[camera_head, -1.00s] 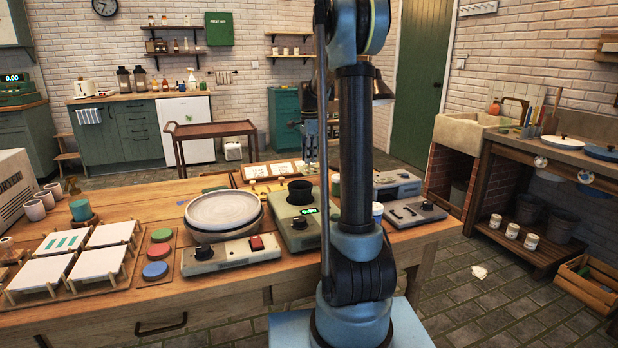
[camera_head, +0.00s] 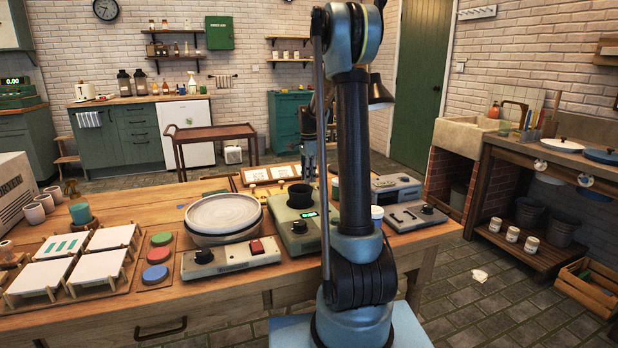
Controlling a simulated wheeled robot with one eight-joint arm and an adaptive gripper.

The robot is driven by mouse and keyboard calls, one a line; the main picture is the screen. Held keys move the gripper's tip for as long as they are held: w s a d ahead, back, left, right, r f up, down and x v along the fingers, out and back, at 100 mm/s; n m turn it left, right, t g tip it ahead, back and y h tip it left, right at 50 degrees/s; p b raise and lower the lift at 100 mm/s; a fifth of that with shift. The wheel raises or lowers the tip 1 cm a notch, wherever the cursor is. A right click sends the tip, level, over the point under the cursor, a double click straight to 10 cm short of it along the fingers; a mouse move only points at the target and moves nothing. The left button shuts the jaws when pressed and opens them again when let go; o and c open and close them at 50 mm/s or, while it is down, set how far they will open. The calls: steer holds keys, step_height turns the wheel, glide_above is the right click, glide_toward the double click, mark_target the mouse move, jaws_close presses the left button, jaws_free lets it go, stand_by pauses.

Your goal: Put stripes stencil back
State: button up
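A white panel with teal stripes (camera_head: 63,245) lies on a small wooden rack at the left of the table, among similar plain white panels. My gripper (camera_head: 309,160) hangs over the back of the table, just above the right end of that row. It is partly hidden by my arm, and its fingers and anything between them are not clear.
A pale round plate (camera_head: 223,212) sits on a turntable device. A green-grey device with a dark cup (camera_head: 300,195) stands beside it. Coloured round pads (camera_head: 157,254) lie left of centre. Two grey devices (camera_head: 415,216) are at the right edge. Bare wood (camera_head: 150,207) lies at the left back.

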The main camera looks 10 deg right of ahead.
steer(key=shift+o, duration=1.3)
steer(key=shift+r, duration=0.1)
step_height(320, 180, up, 12)
